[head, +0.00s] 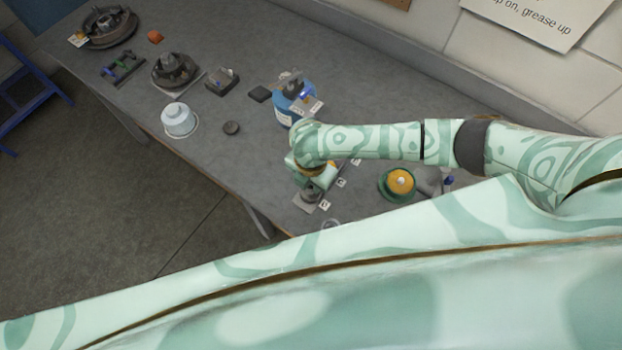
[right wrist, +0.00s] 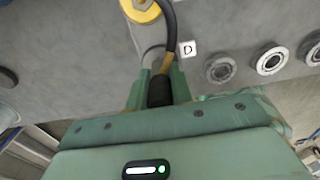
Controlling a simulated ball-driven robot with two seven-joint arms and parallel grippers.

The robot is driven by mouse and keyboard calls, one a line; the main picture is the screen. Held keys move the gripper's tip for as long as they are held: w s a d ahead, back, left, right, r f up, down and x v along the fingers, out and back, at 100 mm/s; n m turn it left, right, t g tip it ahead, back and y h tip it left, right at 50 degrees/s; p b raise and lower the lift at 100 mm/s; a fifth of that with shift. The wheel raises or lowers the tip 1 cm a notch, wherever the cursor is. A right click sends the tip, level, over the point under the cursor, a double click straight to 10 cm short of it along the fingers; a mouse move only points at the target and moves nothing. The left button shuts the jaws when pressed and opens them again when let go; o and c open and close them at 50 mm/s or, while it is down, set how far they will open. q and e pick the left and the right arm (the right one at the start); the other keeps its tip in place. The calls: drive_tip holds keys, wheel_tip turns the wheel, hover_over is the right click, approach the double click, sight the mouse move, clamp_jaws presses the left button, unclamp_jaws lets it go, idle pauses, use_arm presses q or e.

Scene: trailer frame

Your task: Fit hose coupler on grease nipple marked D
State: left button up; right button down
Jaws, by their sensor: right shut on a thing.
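My right gripper (right wrist: 160,82) is shut on the black hose coupler (right wrist: 160,92) in the right wrist view. A black hose with a yellow-brown band runs up from it to a yellow round part at the top edge. The label D (right wrist: 188,49) lies just right of the fingertips. A grey round fitting (right wrist: 151,56) beside that label is partly hidden behind the fingers and hose. I cannot tell whether the coupler touches a nipple. In the head view my right gripper (head: 312,190) points down over the bench near small white labels (head: 325,204). The left gripper is not seen.
Several round grey fittings (right wrist: 220,68) stand in a row right of the label. On the grey bench (head: 225,165) are a blue container (head: 283,115), a green pot with yellow top (head: 400,182), a pale blue cup (head: 178,119) and dark machine parts (head: 174,68).

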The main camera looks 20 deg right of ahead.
drive_tip(key=shift+f, duration=0.1)
idle(0.6)
drive_tip(key=c, duration=0.7)
unclamp_jaws()
drive_tip(key=shift+c, duration=0.2)
wheel_tip(320, 180, up, 7)
drive_tip(key=p, duration=0.8)
drive_tip(key=shift+p, duration=0.35)
